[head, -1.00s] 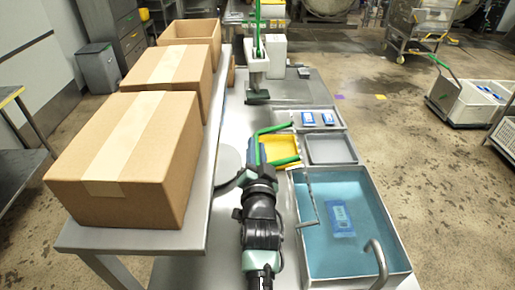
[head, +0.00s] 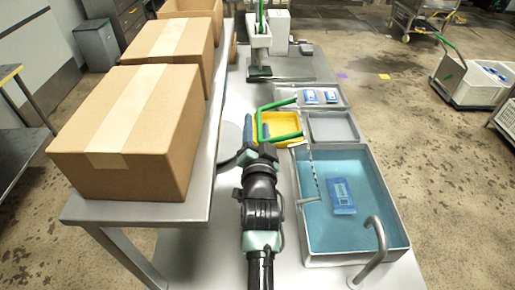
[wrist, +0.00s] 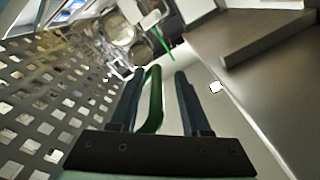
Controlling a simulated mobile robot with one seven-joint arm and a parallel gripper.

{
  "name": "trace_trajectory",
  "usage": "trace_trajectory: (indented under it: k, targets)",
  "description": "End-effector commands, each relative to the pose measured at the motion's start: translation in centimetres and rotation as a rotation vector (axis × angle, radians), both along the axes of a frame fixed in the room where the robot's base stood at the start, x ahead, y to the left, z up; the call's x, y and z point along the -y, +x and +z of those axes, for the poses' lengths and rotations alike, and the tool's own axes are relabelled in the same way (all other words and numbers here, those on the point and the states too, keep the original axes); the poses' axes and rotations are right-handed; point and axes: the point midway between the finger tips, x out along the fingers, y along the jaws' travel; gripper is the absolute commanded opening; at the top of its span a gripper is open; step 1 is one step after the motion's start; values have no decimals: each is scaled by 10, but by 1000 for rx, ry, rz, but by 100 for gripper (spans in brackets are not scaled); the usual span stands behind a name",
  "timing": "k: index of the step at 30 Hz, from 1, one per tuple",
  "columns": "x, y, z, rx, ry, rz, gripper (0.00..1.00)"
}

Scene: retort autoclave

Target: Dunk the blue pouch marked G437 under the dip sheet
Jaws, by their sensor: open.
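A blue pouch (head: 341,195) lies in the water of the grey basin (head: 302,215); its marking is too small to read. In the wrist view the perforated sheet (wrist: 50,100) fills the left side. My gripper (head: 262,132) is open at the handle. In the wrist view the green handle (wrist: 154,100) runs between the open fingers of my gripper (wrist: 158,78).
Two more blue pouches (head: 320,97) lie in a grey tray behind the basin. A yellow tray (head: 275,120) and an empty grey tray (head: 334,128) sit nearby. Cardboard boxes (head: 130,130) stand on the shelf at left. A curved metal pipe (head: 377,245) rises at the basin's front.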

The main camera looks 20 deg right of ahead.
Motion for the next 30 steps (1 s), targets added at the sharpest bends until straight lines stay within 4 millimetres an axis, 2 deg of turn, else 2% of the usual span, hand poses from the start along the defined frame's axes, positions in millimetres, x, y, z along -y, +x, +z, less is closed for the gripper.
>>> trace_trajectory:
  k: [12,18,24,30]
  targets:
    - [-19,-68,-4,-1,-6,2,47]
    - [-27,-95,-3,0,-5,2,47]
    - [-32,-110,-1,2,-4,1,47]
    - [-32,-112,0,1,-2,1,47]
